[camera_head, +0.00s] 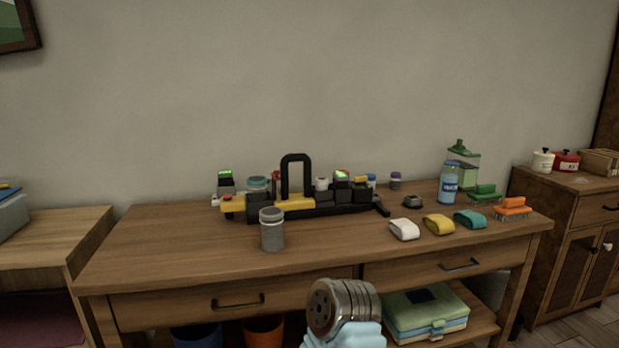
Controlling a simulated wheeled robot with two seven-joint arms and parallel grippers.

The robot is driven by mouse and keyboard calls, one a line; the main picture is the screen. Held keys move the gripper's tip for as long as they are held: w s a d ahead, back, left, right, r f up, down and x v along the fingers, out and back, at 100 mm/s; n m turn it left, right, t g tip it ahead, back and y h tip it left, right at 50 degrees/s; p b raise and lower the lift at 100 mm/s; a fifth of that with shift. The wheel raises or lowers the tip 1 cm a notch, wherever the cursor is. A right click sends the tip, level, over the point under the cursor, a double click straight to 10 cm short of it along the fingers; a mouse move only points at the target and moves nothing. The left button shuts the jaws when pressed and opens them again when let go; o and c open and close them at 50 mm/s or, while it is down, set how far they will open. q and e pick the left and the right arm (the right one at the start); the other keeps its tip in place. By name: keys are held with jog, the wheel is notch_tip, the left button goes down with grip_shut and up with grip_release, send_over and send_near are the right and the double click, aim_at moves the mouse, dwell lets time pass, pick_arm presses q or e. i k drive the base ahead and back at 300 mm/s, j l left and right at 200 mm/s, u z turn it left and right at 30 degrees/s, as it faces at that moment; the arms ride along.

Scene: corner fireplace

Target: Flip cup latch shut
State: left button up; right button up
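Neither of my grippers shows in the head view. A rounded metal part with a light blue piece below it stands at the bottom edge, in front of the table; it looks like part of my arm, with no fingers visible. Nothing touches the cup.
A black and yellow tool caddy (322,208) with an upright handle stands behind the cup. White (404,230), yellow (438,225) and teal rolls (470,220), brushes and a blue bottle (449,184) are at right. The tabletop (180,245) left of the cup is clear.

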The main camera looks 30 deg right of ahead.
aim_at(275, 173)
jog(key=z, duration=0.9)
